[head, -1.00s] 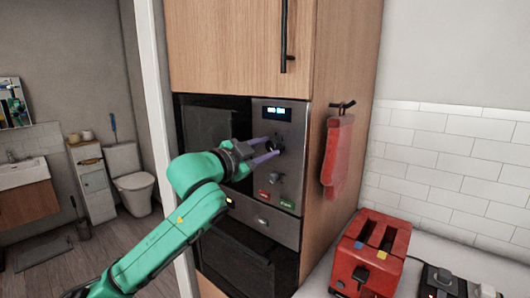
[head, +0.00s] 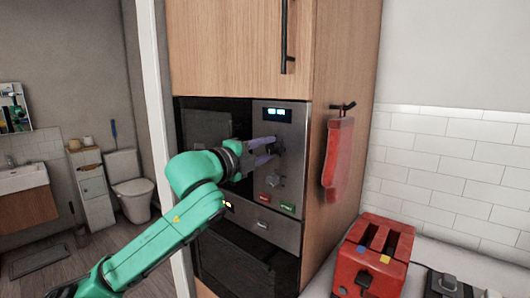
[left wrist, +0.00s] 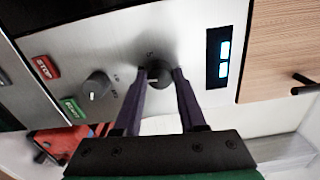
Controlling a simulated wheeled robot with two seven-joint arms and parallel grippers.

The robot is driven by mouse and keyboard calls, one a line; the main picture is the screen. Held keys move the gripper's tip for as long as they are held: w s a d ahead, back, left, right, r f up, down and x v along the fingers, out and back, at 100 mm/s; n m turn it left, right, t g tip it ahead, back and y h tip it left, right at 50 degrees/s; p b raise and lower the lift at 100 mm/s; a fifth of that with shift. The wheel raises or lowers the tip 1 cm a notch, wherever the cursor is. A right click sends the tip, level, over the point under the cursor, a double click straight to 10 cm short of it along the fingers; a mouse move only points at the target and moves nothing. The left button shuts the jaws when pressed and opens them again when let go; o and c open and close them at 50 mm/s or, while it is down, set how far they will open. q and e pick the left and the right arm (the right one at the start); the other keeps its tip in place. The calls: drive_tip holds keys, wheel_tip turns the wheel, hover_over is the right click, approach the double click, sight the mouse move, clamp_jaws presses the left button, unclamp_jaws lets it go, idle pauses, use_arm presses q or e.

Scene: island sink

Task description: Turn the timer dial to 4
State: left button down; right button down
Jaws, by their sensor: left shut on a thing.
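The timer dial (left wrist: 158,74) is a dark round knob on the steel control panel (head: 289,178) of the built-in oven. My left gripper (head: 275,150) is at the upper knob, below the lit display (head: 277,114). In the left wrist view its two purple fingers (left wrist: 160,78) are shut on the dial, one on each side. The dial's markings are mostly hidden or too small to read. A second knob (left wrist: 95,87) sits lower on the panel and also shows in the head view (head: 272,181). My right gripper is not in view.
A red STOP button (left wrist: 45,67) and a green START button (left wrist: 73,107) are on the panel. A red oven mitt (head: 338,155) hangs on the cabinet side. A red toaster (head: 372,258) stands on the counter at right.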

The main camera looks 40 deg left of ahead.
use_arm(q)
drive_tip(key=shift+r+m, duration=0.2)
drive_tip(key=shift+m, duration=1.1)
drive_tip(key=shift+c, duration=2.4)
unclamp_jaws()
drive_tip(key=shift+w+f, duration=0.1)
drive_tip(key=shift+s+f+b, duration=0.15)
drive_tip(key=shift+s+b, duration=0.3)
drive_tip(key=s+b, duration=0.6)
drive_tip(key=s, duration=0.7)
drive_tip(key=shift+s+d, duration=0.15)
drive_tip(key=shift+s, duration=0.15)
